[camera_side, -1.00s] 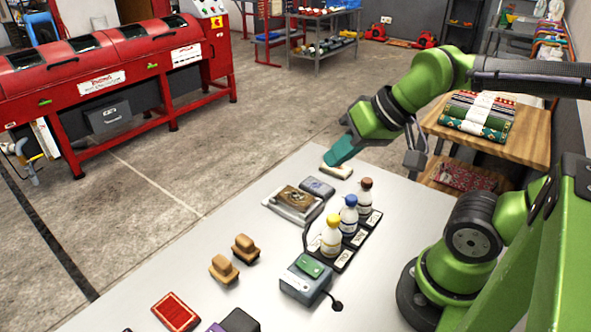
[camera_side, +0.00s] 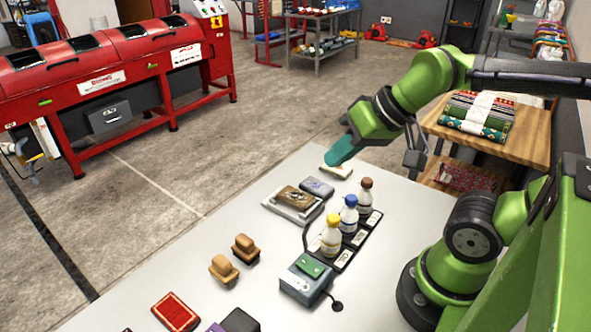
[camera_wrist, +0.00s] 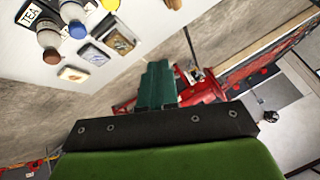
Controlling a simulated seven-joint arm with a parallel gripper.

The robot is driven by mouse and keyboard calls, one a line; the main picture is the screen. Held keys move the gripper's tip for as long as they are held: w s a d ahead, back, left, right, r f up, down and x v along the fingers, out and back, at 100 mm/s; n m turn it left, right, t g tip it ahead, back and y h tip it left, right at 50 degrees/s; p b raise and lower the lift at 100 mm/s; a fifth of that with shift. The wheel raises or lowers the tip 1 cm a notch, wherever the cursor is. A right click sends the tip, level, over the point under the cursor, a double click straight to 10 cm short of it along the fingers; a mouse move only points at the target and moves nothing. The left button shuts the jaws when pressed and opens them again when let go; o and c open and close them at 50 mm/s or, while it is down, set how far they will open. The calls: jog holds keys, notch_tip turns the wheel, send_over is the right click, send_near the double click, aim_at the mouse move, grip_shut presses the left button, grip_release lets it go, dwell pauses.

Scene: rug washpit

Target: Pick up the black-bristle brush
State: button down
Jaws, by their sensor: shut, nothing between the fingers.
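Two wooden-handled brushes stand side by side on the white table in the side view. The farther one (camera_side: 244,248) shows dark bristles under its tan handle, so it looks like the black-bristle brush. The nearer one (camera_side: 223,269) looks tan all over. My gripper (camera_side: 340,152) has teal fingers and is shut and empty. It hangs over the far end of the table, well beyond both brushes and to their right.
Capped bottles stand on a black tray (camera_side: 345,260) between the brushes and my arm's base. A grey-green box (camera_side: 305,281) is right of the brushes. A framed picture (camera_side: 292,201) and a pale block (camera_side: 337,171) lie farther back. Bare table lies left of the picture.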

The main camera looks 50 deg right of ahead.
jog(key=c, duration=0.5)
grip_release()
jog(key=n+g+h, duration=0.2)
jog(key=n+g, duration=0.2)
jog(key=g, duration=0.3)
send_over(247, 241)
notch_tip(247, 241, down, 8)
jog(key=r, duration=0.1)
jog(key=f, duration=1.1)
jog(key=shift+s, duration=0.2)
jog(key=shift+w+f, duration=0.15)
jog(key=shift+f, duration=1.4)
jog(key=shift+w+f, duration=0.1)
jog(key=shift+f, duration=1.45)
